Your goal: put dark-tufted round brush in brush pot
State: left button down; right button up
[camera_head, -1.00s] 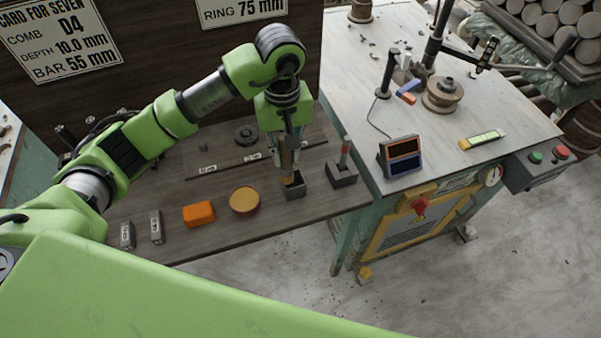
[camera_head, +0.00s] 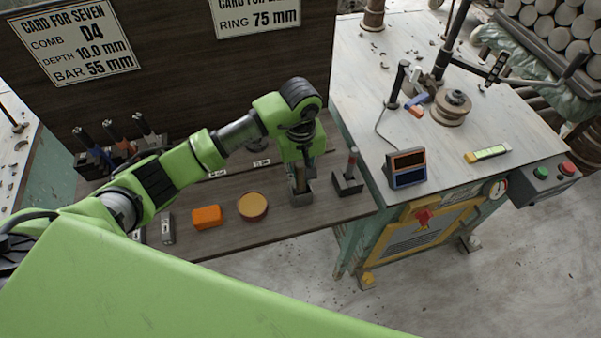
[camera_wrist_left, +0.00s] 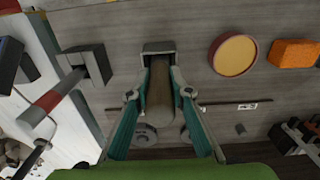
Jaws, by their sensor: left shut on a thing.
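My left gripper (camera_head: 300,172) is shut on a brown cylindrical handle, seen between its teal fingers in the left wrist view (camera_wrist_left: 161,92). I take this to be the brush (camera_wrist_left: 161,80); its tuft is hidden, so I cannot tell its colour. The small dark square pot (camera_head: 301,197) stands on the brown bench directly below the gripper, and it also shows in the wrist view (camera_wrist_left: 158,47). The handle's far end meets the pot's opening in both views; how deep it sits is not clear. My right gripper is not in view.
A yellow-topped round tin (camera_head: 252,206) and an orange block (camera_head: 207,217) lie left. The bench's front edge is close.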

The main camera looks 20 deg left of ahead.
aim_at(301, 163)
pick_arm(q)
jog(key=shift+f, duration=0.2)
jog(key=c, duration=1.8)
grip_release()
jog(key=shift+r, duration=0.1)
jog(key=shift+c, duration=0.2)
jog(key=shift+r, duration=0.2)
jog(key=shift+w+r, duration=0.1)
jog(key=shift+r, duration=0.25)
notch_tip(301, 163, up, 10)
jog(key=b, duration=0.3)
jog(key=shift+f+b, duration=0.25)
jog(key=shift+b, duration=0.05)
jog(key=shift+r, duration=0.85)
